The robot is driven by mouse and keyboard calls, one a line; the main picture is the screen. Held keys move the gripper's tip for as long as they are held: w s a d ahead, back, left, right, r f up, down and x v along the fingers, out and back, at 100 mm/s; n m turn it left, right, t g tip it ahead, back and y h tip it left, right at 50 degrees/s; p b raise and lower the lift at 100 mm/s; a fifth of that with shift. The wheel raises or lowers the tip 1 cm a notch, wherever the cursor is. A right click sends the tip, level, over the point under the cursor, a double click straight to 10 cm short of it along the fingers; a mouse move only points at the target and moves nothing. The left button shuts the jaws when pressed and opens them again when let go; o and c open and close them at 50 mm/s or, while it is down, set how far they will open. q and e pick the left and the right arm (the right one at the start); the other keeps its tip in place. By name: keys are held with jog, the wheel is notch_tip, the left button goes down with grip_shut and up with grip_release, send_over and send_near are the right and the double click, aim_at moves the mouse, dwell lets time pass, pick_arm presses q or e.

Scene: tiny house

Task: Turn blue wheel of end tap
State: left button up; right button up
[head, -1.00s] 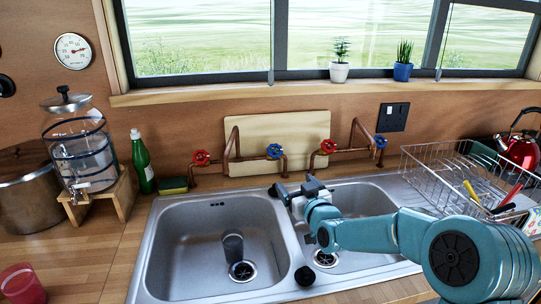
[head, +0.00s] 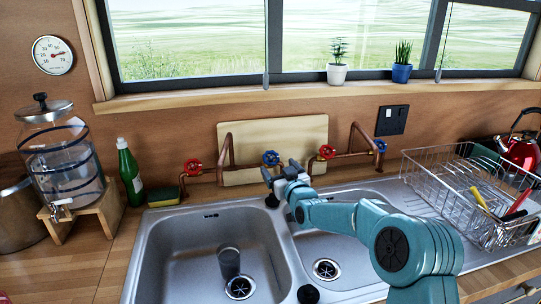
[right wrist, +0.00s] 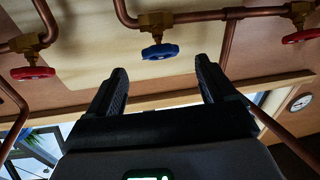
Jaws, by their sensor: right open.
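Two copper taps on the wall behind the sink each have a red and a blue wheel. In the head view the left tap has a red wheel (head: 193,167) and a blue wheel (head: 271,158). The right tap has a red wheel (head: 327,152) and, at the far right end, a blue wheel (head: 380,145). My right gripper (head: 279,169) is open and empty, just in front of and below the left tap's blue wheel. In the right wrist view that blue wheel (right wrist: 160,51) is beyond the open fingers (right wrist: 161,80), apart from them. My left gripper is out of view.
A double steel sink (head: 175,245) lies below the taps, with a dark cup (head: 229,262) in its left bowl. A wire dish rack (head: 430,180) stands right. A green bottle (head: 130,172) and a sponge (head: 163,196) are left. A board (head: 300,133) leans behind the pipes.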

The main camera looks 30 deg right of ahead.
aim_at(272, 159)
jog(key=w, duration=0.2)
jog(key=w+p, duration=0.1)
jog(key=w, duration=0.3)
jog(key=shift+d, duration=0.35)
jog(key=shift+w+p, duration=0.4)
jog(key=shift+w+d+f, duration=0.1)
jog(key=shift+w+d, duration=0.05)
jog(key=shift+w, duration=0.2)
jog(key=shift+s, duration=0.15)
jog(key=shift+c, duration=0.3)
jog(key=c, duration=1)
